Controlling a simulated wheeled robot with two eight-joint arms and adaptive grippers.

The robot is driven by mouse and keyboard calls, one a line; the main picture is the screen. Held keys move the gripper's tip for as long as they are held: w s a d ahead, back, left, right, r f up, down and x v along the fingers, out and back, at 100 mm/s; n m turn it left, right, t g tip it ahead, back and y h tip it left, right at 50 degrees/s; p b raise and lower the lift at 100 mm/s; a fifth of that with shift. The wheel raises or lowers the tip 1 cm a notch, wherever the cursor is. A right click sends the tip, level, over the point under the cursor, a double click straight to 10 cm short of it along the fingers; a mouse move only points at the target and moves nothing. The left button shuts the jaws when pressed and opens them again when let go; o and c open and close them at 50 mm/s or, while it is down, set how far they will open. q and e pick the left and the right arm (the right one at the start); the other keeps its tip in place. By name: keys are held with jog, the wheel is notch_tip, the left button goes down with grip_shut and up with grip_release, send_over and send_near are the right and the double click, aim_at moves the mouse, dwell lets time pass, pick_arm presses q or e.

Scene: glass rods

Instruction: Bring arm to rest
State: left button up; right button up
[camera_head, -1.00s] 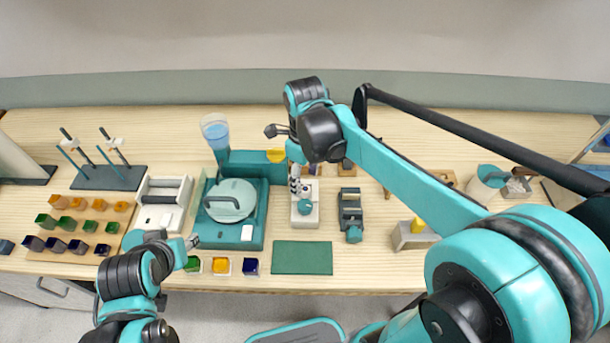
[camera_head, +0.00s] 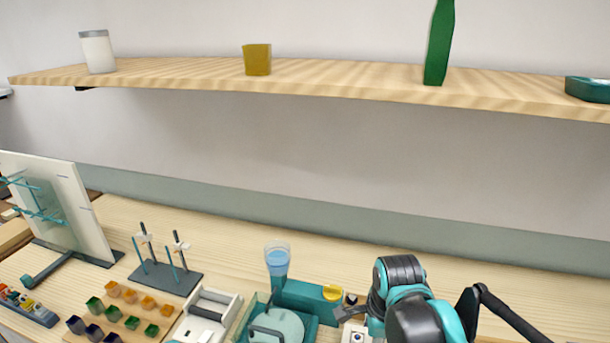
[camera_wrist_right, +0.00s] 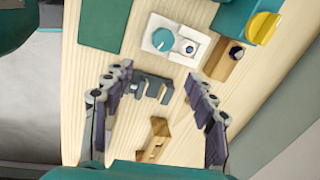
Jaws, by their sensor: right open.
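My right arm comes in at the lower right of the head view. Its gripper (camera_head: 352,308) is just right of the yellow round part (camera_head: 332,293) on the teal machine (camera_head: 305,298). In the right wrist view the right gripper (camera_wrist_right: 157,78) has its two fingers spread wide with nothing between them. Behind the fingers are a dark grey clamp-like piece (camera_wrist_right: 151,88) and a small wooden block (camera_wrist_right: 155,138) on the bench. My left arm and gripper are outside both current views.
A wooden shelf (camera_head: 330,82) crosses above, with a green bottle (camera_head: 439,45), yellow cup (camera_head: 257,60) and white jar (camera_head: 97,52). A rod stand (camera_head: 165,277) and upright board (camera_head: 62,205) stand left. Bare bench lies behind the machine.

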jog(key=s+d+f+n+t, duration=0.1)
jog(key=s+n+t, duration=0.1)
jog(key=n, duration=0.7)
jog(key=s+d+f+n+t+b, duration=0.1)
jog(key=s+d+f+n+t, duration=0.1)
jog(key=n, duration=0.8)
jog(key=s+t, duration=0.1)
jog(key=s, duration=0.1)
jog(key=shift+s, duration=0.35)
